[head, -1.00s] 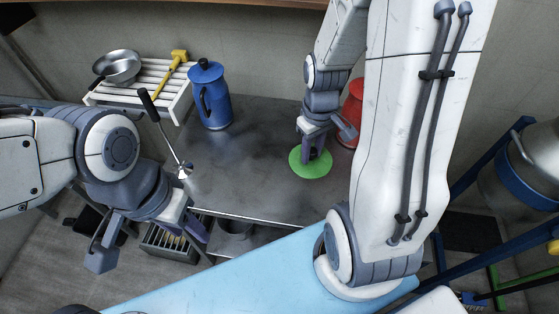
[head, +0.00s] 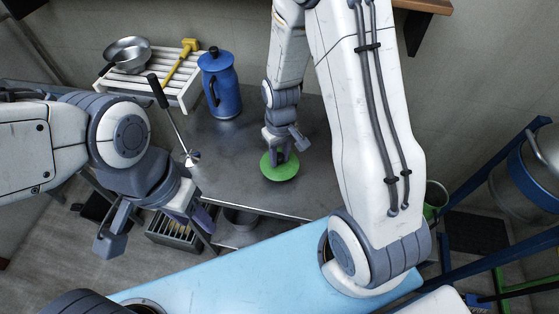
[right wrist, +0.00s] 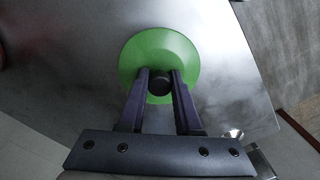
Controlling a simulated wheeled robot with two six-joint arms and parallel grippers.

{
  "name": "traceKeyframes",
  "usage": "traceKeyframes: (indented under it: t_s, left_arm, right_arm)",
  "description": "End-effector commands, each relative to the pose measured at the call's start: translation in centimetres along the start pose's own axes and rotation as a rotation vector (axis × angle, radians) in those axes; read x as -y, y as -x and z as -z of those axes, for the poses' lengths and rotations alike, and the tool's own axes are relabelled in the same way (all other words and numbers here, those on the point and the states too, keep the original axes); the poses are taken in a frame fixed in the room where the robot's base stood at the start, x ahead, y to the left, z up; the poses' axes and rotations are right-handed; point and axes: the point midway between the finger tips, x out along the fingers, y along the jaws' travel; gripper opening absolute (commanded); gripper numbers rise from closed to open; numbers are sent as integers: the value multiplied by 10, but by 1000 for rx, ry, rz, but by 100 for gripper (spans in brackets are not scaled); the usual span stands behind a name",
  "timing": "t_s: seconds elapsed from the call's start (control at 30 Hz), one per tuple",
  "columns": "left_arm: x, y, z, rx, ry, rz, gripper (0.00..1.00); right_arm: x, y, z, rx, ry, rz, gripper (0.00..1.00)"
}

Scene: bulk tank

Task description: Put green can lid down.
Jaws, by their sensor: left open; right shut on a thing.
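The green can lid (head: 279,172) is a round disc with a dark knob. It is over the grey metal table, towards the table's front edge; whether it touches the top I cannot tell. My right gripper (head: 280,154) is shut on the lid's knob from above. In the right wrist view, the lid (right wrist: 160,45) shows with the knob between the two fingers of the gripper (right wrist: 160,84). My left gripper (head: 152,230) is open and empty, in front of the table at the left.
A blue lidded can (head: 221,88) stands at the table's back left. A slatted white rack (head: 165,76) holds a metal pan (head: 127,54) and a yellow tool (head: 180,62). A black-handled tool (head: 172,120) stands at the table's left edge. The table between lid and blue can is bare.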

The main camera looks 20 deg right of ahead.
Motion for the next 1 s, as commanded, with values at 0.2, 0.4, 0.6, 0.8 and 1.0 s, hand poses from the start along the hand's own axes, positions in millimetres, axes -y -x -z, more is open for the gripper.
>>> traceKeyframes:
  t_s: [0.2,0.4,0.6,0.8,1.0]
  left_arm:
    - [0,2,0,0,0,0,50]
    - [0,2,0,0,0,0,50]
    - [0,-1,0,0,0,0,50]
    - [0,0,0,0,0,0,50]
    - [0,3,0,0,0,0,50]
  right_arm:
    - [-1,-26,-1,2,-1,0,0]
    - [-1,-27,0,0,-1,0,0]
    - [-1,-30,-1,0,0,0,40]
    - [-1,-30,-1,1,0,0,63]
    - [-1,-24,0,0,0,0,63]
